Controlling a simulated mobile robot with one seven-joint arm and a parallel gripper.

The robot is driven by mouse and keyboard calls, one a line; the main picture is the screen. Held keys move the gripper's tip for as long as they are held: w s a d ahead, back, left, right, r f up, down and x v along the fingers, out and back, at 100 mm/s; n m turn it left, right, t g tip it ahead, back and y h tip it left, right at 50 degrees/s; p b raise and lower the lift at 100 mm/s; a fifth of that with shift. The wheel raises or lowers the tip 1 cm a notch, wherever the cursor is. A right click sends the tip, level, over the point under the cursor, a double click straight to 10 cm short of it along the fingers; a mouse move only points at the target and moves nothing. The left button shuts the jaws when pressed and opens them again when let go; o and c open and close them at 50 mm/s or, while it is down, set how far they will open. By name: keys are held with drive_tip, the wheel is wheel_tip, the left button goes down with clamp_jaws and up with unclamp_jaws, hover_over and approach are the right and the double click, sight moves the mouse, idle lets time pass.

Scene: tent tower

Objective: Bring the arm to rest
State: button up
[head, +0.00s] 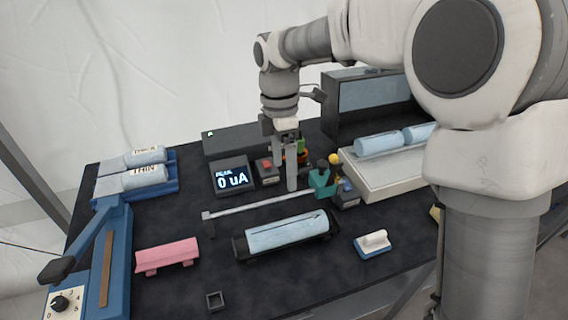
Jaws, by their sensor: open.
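My arm reaches in from the right and bends down over the black table (215,285). My gripper (285,184) points straight down over the back middle of the table, between a small box with a red button (267,171) and a teal clamp-like piece (321,184). Its jaws are open, and I see nothing between them. The fingertips are close to the table or just above it; the exact gap cannot be told. My gripper partly hides small green and orange things behind it.
A meter (233,179) reads 0 uA. A metal bar (262,205) and a cradled blue roll (287,232) lie in front of my gripper. A pale tray (385,177), dark cabinet (345,122), yellow ball (334,158), pink block (167,256) and white-topped brush (373,243) surround it.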

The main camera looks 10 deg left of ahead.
idle(0.4)
drive_tip(key=s+d+r+m+t, duration=0.2)
drive_tip(key=s+d+r+m, duration=0.15)
drive_tip(key=d+m, duration=0.3)
drive_tip(key=s+d+r+m+t, duration=0.1)
drive_tip(key=s+d+r+m, duration=0.1)
drive_tip(key=d+r+m, duration=0.45)
drive_tip(key=s+d+f+m+t+y, duration=0.1)
drive_tip(key=s+d+m+t, duration=0.3)
drive_tip(key=s+d+m, duration=0.7)
drive_tip(key=shift+d+f, duration=0.25)
drive_tip(key=shift+d, duration=0.25)
